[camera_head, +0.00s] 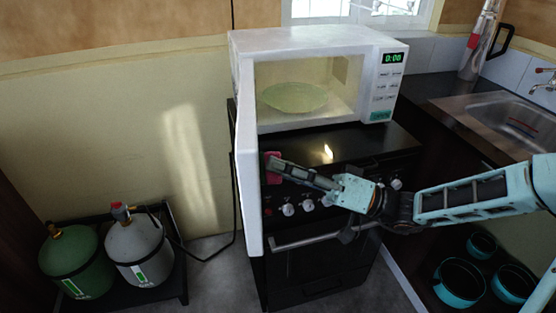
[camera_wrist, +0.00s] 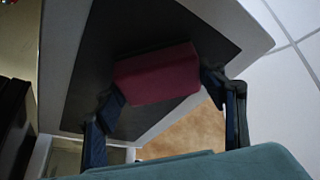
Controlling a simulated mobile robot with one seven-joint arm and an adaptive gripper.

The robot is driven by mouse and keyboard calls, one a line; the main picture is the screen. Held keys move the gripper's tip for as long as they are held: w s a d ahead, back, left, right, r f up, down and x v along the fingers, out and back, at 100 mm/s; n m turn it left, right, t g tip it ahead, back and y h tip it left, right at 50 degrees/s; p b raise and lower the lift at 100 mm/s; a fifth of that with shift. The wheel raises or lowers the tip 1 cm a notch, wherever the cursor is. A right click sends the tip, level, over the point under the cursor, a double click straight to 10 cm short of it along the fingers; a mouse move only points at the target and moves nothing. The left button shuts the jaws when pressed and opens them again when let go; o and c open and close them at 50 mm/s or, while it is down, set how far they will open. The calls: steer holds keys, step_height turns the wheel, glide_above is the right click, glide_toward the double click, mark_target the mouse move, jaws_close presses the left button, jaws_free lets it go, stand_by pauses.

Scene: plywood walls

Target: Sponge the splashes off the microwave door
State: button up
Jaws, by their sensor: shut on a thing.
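The white microwave (camera_head: 305,50) stands on the black stove with its door (camera_head: 247,150) swung wide open toward the front. In the wrist view the inner face of the door (camera_wrist: 165,35) shows a dark panel in a pale frame. My gripper (camera_head: 275,165) is shut on a dark red sponge (camera_wrist: 157,75), which also shows in the head view (camera_head: 272,168). The sponge is in front of the dark panel, close to it; I cannot tell whether it touches. No splashes can be made out on the door.
The black stove (camera_head: 330,145) has knobs and an oven handle (camera_head: 305,241) below my arm. A sink (camera_head: 510,110) lies at the right. Two gas cylinders (camera_head: 140,245) stand at the lower left. Pots (camera_head: 460,280) sit on a low shelf at the lower right.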

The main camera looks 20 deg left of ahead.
steer(key=shift+d, duration=0.1)
steer(key=shift+w+d, duration=0.35)
steer(key=shift+d, duration=0.55)
steer(key=shift+w+d, duration=0.3)
steer(key=shift+d, duration=0.65)
steer(key=shift+w+d, duration=0.35)
steer(key=shift+d, duration=0.55)
steer(key=shift+w+d+p, duration=0.2)
steer(key=shift+w+d, duration=0.1)
steer(key=shift+d, duration=0.4)
steer(key=shift+w+d+p, duration=0.15)
steer(key=shift+w+d, duration=0.1)
steer(key=shift+d, duration=0.45)
